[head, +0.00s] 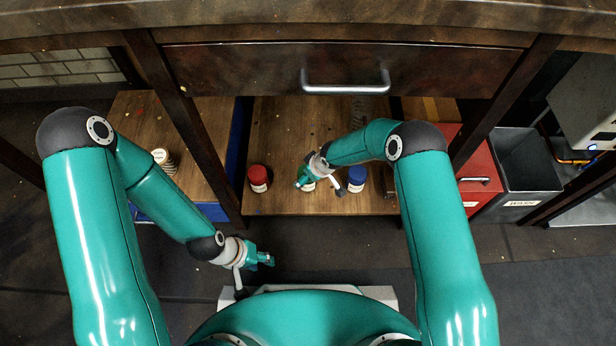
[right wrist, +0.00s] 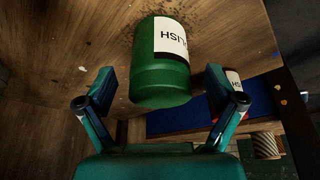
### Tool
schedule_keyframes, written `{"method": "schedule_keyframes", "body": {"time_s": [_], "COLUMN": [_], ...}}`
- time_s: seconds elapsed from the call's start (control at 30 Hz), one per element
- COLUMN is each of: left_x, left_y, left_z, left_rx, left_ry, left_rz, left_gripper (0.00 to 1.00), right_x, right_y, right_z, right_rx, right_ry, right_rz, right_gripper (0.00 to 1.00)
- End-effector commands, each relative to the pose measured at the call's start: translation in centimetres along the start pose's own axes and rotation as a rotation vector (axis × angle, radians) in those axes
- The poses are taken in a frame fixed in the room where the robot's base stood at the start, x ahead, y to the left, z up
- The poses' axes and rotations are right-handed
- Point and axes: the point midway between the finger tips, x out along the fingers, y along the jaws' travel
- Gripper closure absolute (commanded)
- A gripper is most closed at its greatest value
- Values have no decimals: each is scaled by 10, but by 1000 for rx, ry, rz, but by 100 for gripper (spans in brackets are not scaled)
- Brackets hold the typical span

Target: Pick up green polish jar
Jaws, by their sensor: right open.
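The green polish jar (right wrist: 162,78) has a white label with dark letters. In the right wrist view it appears in the gap between the fingers of my right gripper (right wrist: 160,84). The fingers are spread, with a gap visible at the left; I cannot tell how far ahead of the fingertips the jar is. In the head view my right gripper (head: 306,178) is at the lower shelf and hides most of the green jar. My left gripper (head: 264,259) is in front of the shelf, away from the jars; its finger opening is unclear.
On the shelf (head: 290,130), a red jar (head: 258,176) stands left of my right gripper and a blue jar (head: 356,177) right of it. A drawer (head: 420,70) overhangs the shelf. A grey bin (head: 525,180) and a red box (head: 478,165) are at the right.

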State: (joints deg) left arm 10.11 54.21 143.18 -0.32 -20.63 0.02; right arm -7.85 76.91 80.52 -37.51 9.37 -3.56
Motion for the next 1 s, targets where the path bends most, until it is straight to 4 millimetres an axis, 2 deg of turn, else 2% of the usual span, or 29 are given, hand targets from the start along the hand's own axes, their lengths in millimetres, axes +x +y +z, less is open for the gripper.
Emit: {"method": "schedule_keyframes", "body": {"time_s": [0.03, 0.13, 0.43, 0.9, 1.0], "left_x": [6, 12, 12, 12, 12], "left_y": [-2, -4, -4, -4, -4], "left_z": [0, 0, 0, 0, 0], "left_rx": [0, 0, 0, 0, 0], "left_ry": [0, -1, 0, 0, 0], "left_rz": [0, 0, 0, 0, 0], "left_gripper": [60, 60, 60, 60, 60], "right_x": [12, 22, 23, 23, 23], "right_y": [0, 0, 0, 0, 1], "right_z": [2, 1, 0, 1, 0], "right_rx": [1, 1, 0, 1, 1], "right_ry": [-1, 0, 0, 0, 2], "right_rz": [0, 0, 0, 0, 1], "right_gripper": [7, 7, 7, 85, 86]}}
